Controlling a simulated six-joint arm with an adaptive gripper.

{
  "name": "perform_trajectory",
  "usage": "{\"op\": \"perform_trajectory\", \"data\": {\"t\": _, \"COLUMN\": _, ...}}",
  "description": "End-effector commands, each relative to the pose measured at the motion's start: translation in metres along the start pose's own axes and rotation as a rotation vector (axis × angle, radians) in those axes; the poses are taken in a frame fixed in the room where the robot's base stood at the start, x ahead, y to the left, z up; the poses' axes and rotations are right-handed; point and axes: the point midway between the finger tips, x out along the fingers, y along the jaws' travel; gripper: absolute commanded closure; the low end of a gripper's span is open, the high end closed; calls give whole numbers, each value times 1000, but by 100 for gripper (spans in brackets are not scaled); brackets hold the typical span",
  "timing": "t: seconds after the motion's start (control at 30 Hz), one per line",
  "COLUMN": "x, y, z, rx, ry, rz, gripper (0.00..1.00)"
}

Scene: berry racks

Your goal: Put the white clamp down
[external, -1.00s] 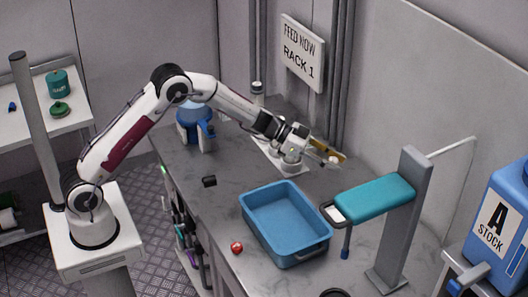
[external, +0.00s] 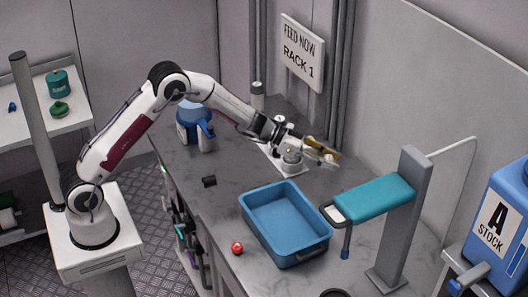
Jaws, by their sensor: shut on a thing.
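My gripper (external: 322,155) is at the end of the outstretched arm, over the back part of the grey counter, above and behind the blue tray. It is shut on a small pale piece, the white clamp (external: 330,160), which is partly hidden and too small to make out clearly. A tan-yellow piece (external: 328,148) shows right beside it. I cannot tell whether the clamp touches the counter.
A small round device (external: 291,159) stands on a white plate (external: 268,157) beneath my wrist. The blue tray (external: 262,222) is empty. A teal-topped stand (external: 372,199) is to its right, a blue-and-white jug (external: 190,133) at back left. A red item (external: 237,248) lies left of the tray.

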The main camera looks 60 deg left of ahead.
Motion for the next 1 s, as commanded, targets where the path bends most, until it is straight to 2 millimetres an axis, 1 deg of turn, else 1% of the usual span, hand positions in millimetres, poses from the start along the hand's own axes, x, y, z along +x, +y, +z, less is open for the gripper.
{"op": "perform_trajectory", "data": {"t": 0.57, "x": -56, "y": -17, "z": 17, "rx": -99, "ry": -1, "rz": -236, "gripper": 82}}
{"op": "perform_trajectory", "data": {"t": 0.77, "x": -80, "y": -20, "z": 24, "rx": -132, "ry": -1, "rz": -315, "gripper": 82}}
{"op": "perform_trajectory", "data": {"t": 1.0, "x": -113, "y": -21, "z": 36, "rx": -173, "ry": -1, "rz": -414, "gripper": 82}}
